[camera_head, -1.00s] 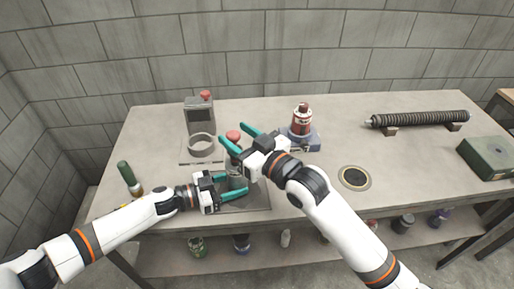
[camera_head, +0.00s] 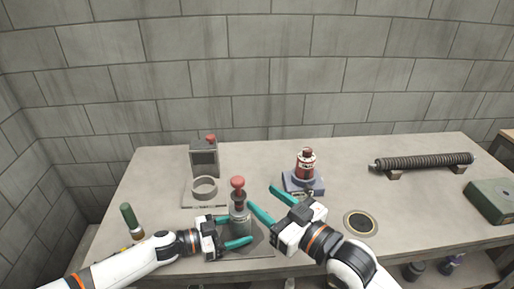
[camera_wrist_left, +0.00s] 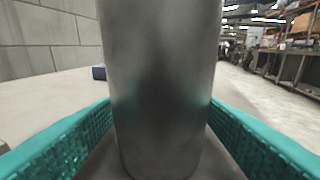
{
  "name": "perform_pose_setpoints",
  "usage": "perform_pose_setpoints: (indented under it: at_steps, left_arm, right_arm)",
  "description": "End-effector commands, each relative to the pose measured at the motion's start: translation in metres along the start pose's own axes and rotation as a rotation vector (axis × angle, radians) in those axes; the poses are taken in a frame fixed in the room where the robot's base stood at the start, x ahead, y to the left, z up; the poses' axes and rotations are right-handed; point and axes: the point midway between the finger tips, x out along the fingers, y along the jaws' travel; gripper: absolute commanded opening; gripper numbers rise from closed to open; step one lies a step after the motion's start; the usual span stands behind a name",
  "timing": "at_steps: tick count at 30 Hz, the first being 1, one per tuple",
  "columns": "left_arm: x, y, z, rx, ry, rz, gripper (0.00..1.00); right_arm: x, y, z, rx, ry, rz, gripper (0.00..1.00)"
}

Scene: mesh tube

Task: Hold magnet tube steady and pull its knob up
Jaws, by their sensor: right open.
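The magnet tube (camera_head: 240,226) is a grey metal cylinder standing upright on a dark plate, with a red knob (camera_head: 237,182) on a rod at its top. In the left wrist view the tube (camera_wrist_left: 160,80) fills the middle between the two teal fingers. My left gripper (camera_head: 240,231) is closed around the tube's body, one finger on each side, their ends partly hidden by it. My right gripper (camera_head: 261,195) is open and empty. It is to the right of the knob, with its nearer fingertip close to the tube's upper part, apart from the knob.
A grey box with a ring stand (camera_head: 204,188) is behind left. A red bottle on a blue base (camera_head: 304,178) stands behind right. A green-capped bottle (camera_head: 130,218) is at the left, and a round table inset (camera_head: 360,223), a coil (camera_head: 425,162) and a green box (camera_head: 491,200) at the right.

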Motion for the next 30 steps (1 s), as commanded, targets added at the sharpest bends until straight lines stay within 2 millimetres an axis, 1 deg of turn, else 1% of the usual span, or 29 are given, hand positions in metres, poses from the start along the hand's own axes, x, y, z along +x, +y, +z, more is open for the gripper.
perform_pose_setpoints:
  at_steps: [1,2,9,13,17,24,27,30]
  left_arm:
    - [0.000,0.000,0.000,0.000,0.000,0.000,0.73]
    - [0.000,0.000,0.000,0.000,0.000,0.000,0.75]
    - [0.000,0.000,0.000,0.000,0.000,0.000,0.75]
    - [-0.008,0.001,-0.001,0.000,0.002,0.002,0.75]
    - [-0.029,0.001,-0.001,0.001,0.003,0.004,0.75]
    - [-0.080,0.001,-0.001,0.000,0.002,0.003,0.75]
    - [-0.098,0.001,-0.001,0.000,0.002,0.002,0.75]
    - [-0.110,0.000,-0.001,0.000,0.002,0.001,0.75]
  right_arm:
    - [0.000,0.000,0.000,0.000,0.000,0.000,0.51]
    - [0.000,0.000,0.000,0.000,0.000,0.000,0.51]
    - [0.000,0.000,0.000,0.000,0.000,0.000,0.51]
    - [0.000,0.000,0.000,0.000,0.000,0.000,0.51]
    - [0.000,0.000,0.000,0.000,0.000,0.000,0.51]
    - [0.000,0.000,0.000,0.000,0.000,0.000,0.51]
    - [0.000,0.000,0.000,0.000,0.000,0.000,0.51]
    - [0.000,0.000,0.000,0.000,0.000,0.000,0.51]
